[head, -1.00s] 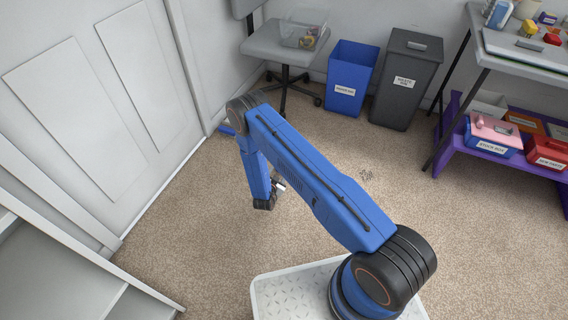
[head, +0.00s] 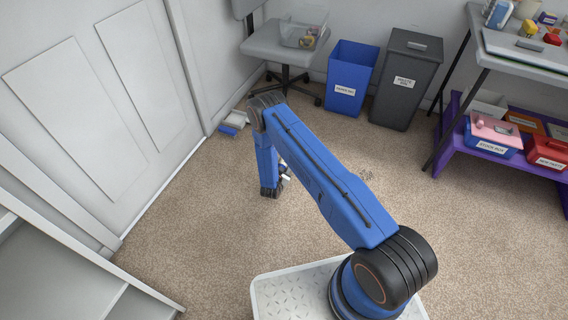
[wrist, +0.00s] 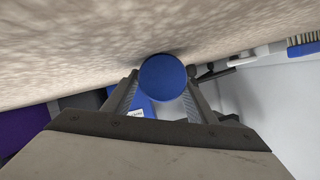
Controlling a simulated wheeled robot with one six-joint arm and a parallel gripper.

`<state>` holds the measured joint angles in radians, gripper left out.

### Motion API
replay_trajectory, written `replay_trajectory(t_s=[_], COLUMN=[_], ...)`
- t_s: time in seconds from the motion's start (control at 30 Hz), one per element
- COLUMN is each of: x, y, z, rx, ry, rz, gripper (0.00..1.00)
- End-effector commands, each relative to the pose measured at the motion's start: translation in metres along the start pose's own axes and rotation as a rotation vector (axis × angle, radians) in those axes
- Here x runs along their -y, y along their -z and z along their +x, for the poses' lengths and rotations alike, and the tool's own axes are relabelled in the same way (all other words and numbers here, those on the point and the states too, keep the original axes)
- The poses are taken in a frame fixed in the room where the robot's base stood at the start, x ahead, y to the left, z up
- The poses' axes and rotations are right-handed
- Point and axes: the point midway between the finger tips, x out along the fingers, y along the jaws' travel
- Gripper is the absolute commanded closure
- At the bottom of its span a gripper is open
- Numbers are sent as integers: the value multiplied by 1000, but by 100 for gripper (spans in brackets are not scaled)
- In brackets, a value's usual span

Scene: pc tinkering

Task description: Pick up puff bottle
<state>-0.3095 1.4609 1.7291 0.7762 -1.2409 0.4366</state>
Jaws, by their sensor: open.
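A round blue disc (wrist: 162,77) shows between the fingertips in the wrist view. It may be the end of the puff bottle, seen end-on, but its body is hidden. My gripper (wrist: 162,90) is open, with one finger on each side of the disc. I cannot tell whether either finger touches it. In the head view my gripper (head: 283,180) hangs low over the carpet, mostly hidden by my blue arm, and I cannot make out the bottle there.
A blue bin (head: 349,78) and a grey bin (head: 406,80) stand at the back wall beside a grey chair (head: 285,45). Blue and white items (head: 233,122) lie by the wall. A workbench (head: 530,52) with a purple shelf (head: 473,158) is at right.

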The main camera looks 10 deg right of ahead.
Motion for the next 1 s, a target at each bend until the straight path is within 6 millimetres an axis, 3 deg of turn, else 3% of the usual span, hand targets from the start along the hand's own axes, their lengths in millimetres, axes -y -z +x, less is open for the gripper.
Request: replay_trajectory(t_s=[0.1,0.27,0.67,1.0], x=[0,0,4,25], y=[0,0,9,56], z=[0,-1,-4,-24], rx=[0,0,0,-1], ry=[0,0,1,2], rz=[0,0,0,1], gripper=[51,87,87,87])
